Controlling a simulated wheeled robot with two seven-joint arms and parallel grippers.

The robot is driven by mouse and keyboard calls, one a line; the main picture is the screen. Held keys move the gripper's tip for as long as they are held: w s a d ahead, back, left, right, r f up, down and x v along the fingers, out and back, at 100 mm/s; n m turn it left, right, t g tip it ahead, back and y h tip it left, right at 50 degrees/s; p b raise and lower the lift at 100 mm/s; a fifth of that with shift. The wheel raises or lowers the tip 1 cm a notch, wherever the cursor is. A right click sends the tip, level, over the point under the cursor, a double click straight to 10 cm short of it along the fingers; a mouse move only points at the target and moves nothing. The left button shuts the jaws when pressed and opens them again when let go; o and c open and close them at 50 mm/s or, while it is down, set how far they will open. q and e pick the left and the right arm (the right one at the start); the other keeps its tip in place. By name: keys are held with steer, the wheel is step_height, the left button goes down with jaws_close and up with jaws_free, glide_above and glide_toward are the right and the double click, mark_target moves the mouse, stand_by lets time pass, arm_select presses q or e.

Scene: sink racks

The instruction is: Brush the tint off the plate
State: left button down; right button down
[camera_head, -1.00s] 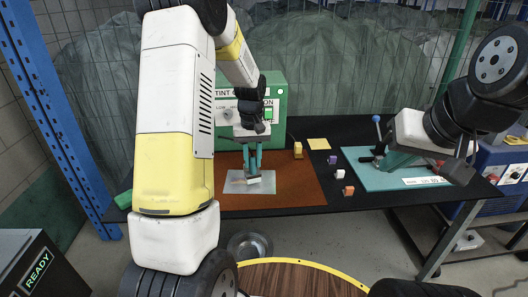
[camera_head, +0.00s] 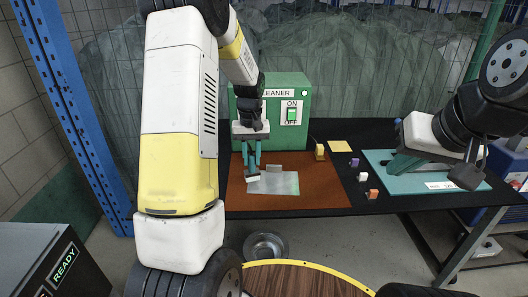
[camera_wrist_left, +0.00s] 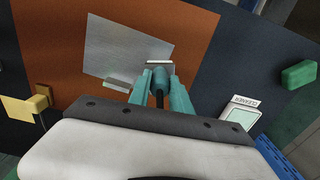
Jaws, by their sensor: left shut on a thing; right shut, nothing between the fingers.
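The plate (camera_head: 284,184) is a flat grey sheet lying on the brown mat; it also shows in the wrist view (camera_wrist_left: 120,45). I see no clear tint colour on it. My left gripper (camera_head: 252,168) points down over the plate's left end. It is shut on the brush, whose dark handle sits between the teal fingers; its pale head (camera_wrist_left: 159,63) lies over the plate's edge area. I cannot tell if it touches. A small grey block (camera_head: 274,168) stands at the plate's back edge. My right gripper (camera_head: 396,164) is shut and empty, low over the teal mat.
A green cleaner box (camera_head: 291,98) with an ON/OFF switch stands behind the brown mat (camera_head: 325,195). A yellow block (camera_head: 320,151), a purple block (camera_head: 355,162), a white block (camera_head: 362,177) and an orange block (camera_head: 373,194) stand right of the plate. The teal mat (camera_head: 455,180) lies further right.

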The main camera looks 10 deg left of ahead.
arm_select(q)
steer(key=shift+d+r, duration=0.2)
steer(key=shift+r, duration=3.45)
